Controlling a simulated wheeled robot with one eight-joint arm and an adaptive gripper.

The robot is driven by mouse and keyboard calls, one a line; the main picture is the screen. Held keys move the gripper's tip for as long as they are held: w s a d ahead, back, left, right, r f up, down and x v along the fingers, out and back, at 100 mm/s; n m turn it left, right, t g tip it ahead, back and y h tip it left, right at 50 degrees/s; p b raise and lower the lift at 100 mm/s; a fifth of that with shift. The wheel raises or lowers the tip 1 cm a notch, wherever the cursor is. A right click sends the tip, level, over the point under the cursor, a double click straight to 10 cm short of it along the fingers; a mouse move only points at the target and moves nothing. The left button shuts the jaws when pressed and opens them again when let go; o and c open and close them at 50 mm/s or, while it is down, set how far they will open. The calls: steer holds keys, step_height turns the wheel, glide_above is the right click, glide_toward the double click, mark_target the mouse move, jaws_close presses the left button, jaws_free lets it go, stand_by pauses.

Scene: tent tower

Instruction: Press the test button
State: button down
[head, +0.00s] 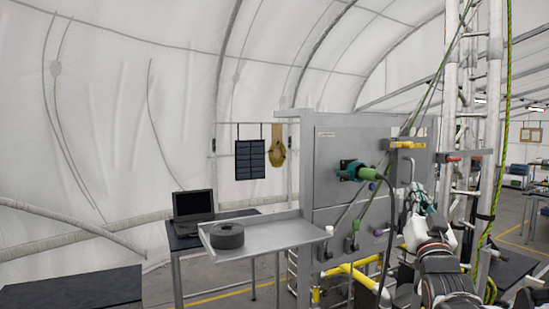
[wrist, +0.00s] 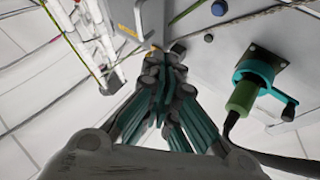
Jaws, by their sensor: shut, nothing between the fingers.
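My gripper (head: 420,198) is at the right edge of the grey panel (head: 338,150), with its teal fingers pointing up toward it. In the wrist view, my gripper (wrist: 165,75) is shut and empty, with its tips close to the panel face and a small yellow part. I cannot tell which part is the test button. Contact between the fingertips and the panel cannot be made out.
A teal socket with a green plug (head: 368,173) and black cable sticks out of the panel, also in the wrist view (wrist: 243,96). A yellow handle (head: 408,145) is above my gripper. A white lattice tower (head: 450,100) with ropes stands close on the right. A tray (head: 268,238) projects left.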

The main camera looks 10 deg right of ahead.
mark_target(373, 187)
steer(key=shift+w, duration=0.1)
steer(key=w+a+b, duration=0.1)
steer(key=w+a, duration=0.2)
steer(key=w, duration=0.5)
steer(key=shift+w+a, duration=0.1)
steer(key=shift+w, duration=0.05)
stand_by(1.5)
steer(key=shift+w, duration=0.25)
steer(key=shift+w+a+b, duration=0.2)
steer(key=shift+w+b, duration=0.1)
steer(key=shift+w, duration=0.05)
stand_by(0.7)
steer(key=shift+s, duration=0.15)
steer(key=shift+s+d, duration=0.25)
steer(key=shift+s, duration=0.4)
